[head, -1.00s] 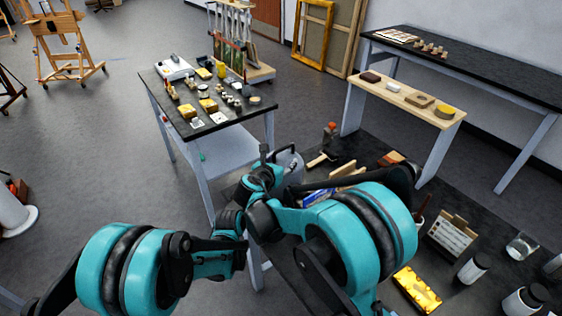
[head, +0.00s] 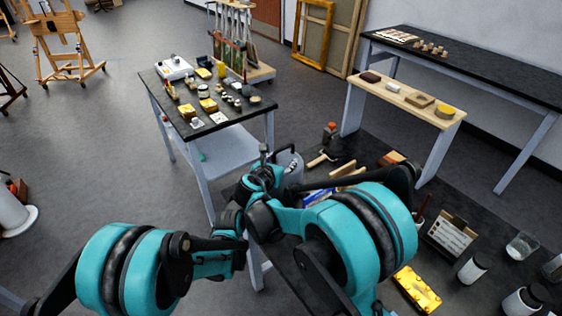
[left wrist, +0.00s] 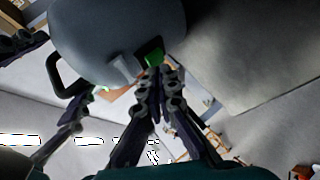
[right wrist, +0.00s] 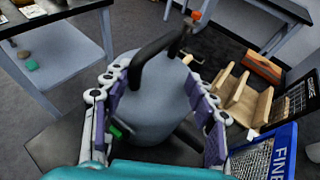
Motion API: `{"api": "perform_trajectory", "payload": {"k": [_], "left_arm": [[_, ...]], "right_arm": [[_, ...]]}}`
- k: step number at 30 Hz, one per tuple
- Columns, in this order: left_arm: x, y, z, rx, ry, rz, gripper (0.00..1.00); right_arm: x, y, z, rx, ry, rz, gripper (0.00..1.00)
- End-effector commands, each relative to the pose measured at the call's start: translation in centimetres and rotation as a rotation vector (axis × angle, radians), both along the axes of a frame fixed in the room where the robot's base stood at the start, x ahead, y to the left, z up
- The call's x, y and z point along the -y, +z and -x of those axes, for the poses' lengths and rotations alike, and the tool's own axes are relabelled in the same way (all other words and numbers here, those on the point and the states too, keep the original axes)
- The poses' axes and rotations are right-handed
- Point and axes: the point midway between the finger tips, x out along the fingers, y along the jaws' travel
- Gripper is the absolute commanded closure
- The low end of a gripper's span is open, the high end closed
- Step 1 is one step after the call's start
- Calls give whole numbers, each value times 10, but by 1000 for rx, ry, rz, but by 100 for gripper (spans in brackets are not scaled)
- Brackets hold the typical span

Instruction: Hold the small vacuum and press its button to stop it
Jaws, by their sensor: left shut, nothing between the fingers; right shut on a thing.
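The small vacuum has a rounded grey body, partly hidden behind my arms in the head view (head: 291,165). In the right wrist view its body (right wrist: 160,108) and black handle (right wrist: 155,55) stand between the fingers of my right gripper (right wrist: 160,75), which is shut on the vacuum. In the left wrist view the vacuum (left wrist: 110,35) fills the top, with a green button (left wrist: 154,57) in a dark recess. My left gripper (left wrist: 157,76) is shut and empty, its tips right at the button; whether they touch it, I cannot tell.
A dark bench (head: 345,240) with a yellow paint tray (head: 417,290), jars and wooden blocks lies below right. A small table (head: 228,120) with jars and sponges stands behind. In the right wrist view a blue box (right wrist: 265,155) lies close to the right finger.

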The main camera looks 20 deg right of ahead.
Motion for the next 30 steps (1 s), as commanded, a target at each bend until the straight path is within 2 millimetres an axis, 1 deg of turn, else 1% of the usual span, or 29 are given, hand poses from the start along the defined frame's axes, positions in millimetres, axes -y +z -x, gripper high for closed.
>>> {"api": "perform_trajectory", "payload": {"k": [1, 8, 18, 30], "left_arm": [[0, -1, 0, 0, 0, 0, 100], [1, -1, 0, 0, 0, 0, 100], [10, -4, -7, 0, 0, -1, 100], [9, -4, -6, 0, -1, 0, 100]], "right_arm": [[0, -5, 1, -3, -6, -17, 100], [0, -5, 1, -3, -6, -17, 100], [0, -5, 1, -3, -6, -17, 100], [-1, -5, 1, -2, -5, -17, 100]]}}
